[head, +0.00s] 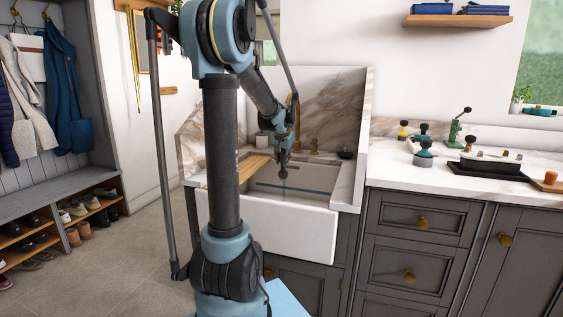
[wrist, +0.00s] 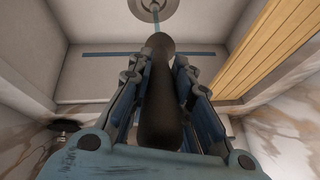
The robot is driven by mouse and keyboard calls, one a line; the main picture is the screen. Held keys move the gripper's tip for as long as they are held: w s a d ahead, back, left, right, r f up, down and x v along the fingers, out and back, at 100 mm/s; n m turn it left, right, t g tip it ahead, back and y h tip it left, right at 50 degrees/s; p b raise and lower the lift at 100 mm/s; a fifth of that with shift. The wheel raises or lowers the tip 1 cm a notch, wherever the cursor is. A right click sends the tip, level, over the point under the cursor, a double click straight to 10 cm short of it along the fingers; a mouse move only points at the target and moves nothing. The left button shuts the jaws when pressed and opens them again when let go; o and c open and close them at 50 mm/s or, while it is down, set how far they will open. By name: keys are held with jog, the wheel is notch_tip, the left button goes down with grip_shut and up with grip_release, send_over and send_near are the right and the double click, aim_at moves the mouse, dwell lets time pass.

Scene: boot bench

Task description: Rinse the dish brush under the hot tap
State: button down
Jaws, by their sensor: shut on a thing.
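My gripper (head: 283,156) is over the white sink (head: 270,222), pointing down. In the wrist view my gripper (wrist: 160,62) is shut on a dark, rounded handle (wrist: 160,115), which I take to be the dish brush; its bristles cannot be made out. A thin pale-blue line runs from the handle's far end toward the round drain (wrist: 150,8); I cannot tell whether it is water or part of the brush. A tall brass tap (head: 296,103) rises behind my gripper. A smaller brass fitting (head: 314,146) stands to its right. I cannot tell which is hot.
A slatted wooden board (head: 250,166) lies across the sink's left side. Marble splashbacks enclose the sink. A dark bowl (head: 346,154) sits at its back right. On the right counter (head: 392,170) stand several brush-like tools, a green stand (head: 455,131) and a black tray (head: 488,170).

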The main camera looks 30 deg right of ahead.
jog(key=shift+w+d+f, duration=0.2)
jog(key=shift+w+d, duration=0.35)
jog(key=shift+w, duration=0.3)
jog(key=shift+w+d+f, duration=0.25)
jog(key=shift+w+d, duration=0.35)
jog(key=shift+w, duration=0.3)
jog(key=shift+w+d+f, duration=0.2)
jog(key=shift+w+d, duration=0.35)
jog(key=shift+w, duration=0.3)
jog(key=shift+d, duration=0.1)
jog(key=shift+s+d, duration=0.3)
jog(key=shift+d, duration=0.1)
jog(key=shift+w+a, duration=0.1)
jog(key=shift+a, duration=0.1)
jog(key=shift+w+a, duration=0.2)
jog(key=shift+a, duration=0.1)
